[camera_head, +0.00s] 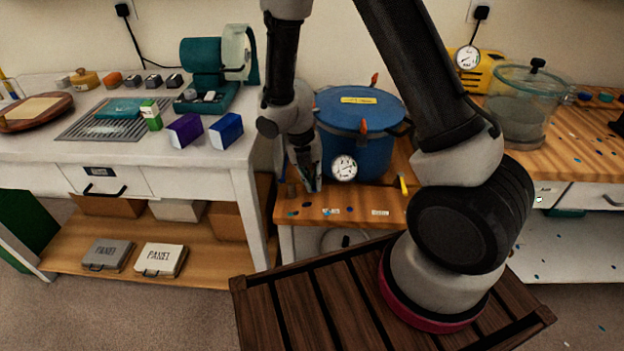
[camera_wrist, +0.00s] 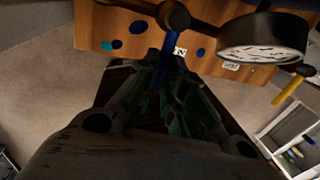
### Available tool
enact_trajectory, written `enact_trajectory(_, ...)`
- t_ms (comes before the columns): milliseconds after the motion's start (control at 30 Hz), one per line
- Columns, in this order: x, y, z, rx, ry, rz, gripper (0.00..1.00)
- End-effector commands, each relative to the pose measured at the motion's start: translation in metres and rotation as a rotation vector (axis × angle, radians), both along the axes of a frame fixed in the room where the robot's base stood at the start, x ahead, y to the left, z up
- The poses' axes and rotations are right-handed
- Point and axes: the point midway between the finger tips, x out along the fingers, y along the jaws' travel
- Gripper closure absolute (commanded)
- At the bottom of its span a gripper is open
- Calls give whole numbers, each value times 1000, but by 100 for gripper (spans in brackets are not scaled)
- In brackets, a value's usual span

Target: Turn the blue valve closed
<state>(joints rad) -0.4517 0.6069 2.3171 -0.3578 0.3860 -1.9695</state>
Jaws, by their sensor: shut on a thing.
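The blue valve shows as a narrow blue handle (camera_wrist: 164,66) in the wrist view, below a dark round fitting (camera_wrist: 174,16). My gripper (camera_wrist: 168,80) is shut on this handle, with its fingers on both sides of it. In the head view my gripper (camera_head: 308,174) points down at the left front of the large blue pot (camera_head: 375,125). The fingers hide most of the valve there, and its exact angle is hard to tell.
A pressure gauge (camera_head: 343,167), also in the wrist view (camera_wrist: 262,42), sits close to the right of my gripper. A yellow handle (camera_head: 404,185) is farther right. The pot stands on a wooden bench top (camera_head: 345,205). A white table (camera_head: 215,165) is on the left.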

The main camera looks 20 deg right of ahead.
Motion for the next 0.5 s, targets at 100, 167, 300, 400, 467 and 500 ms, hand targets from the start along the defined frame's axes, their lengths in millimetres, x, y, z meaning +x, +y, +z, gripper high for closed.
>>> enact_trajectory(100, 1, 0, 0, 1, -2, 12, 100)
enact_trajectory(167, 1, 0, 0, 1, -2, 14, 100)
enact_trajectory(300, 1, 0, 0, 1, -2, 15, 100)
enact_trajectory(400, 1, 0, 0, 1, -2, 15, 100)
enact_trajectory(467, 1, 0, 0, 1, -2, 15, 100)
enact_trajectory(500, 1, 0, 0, 1, -2, 15, 83)
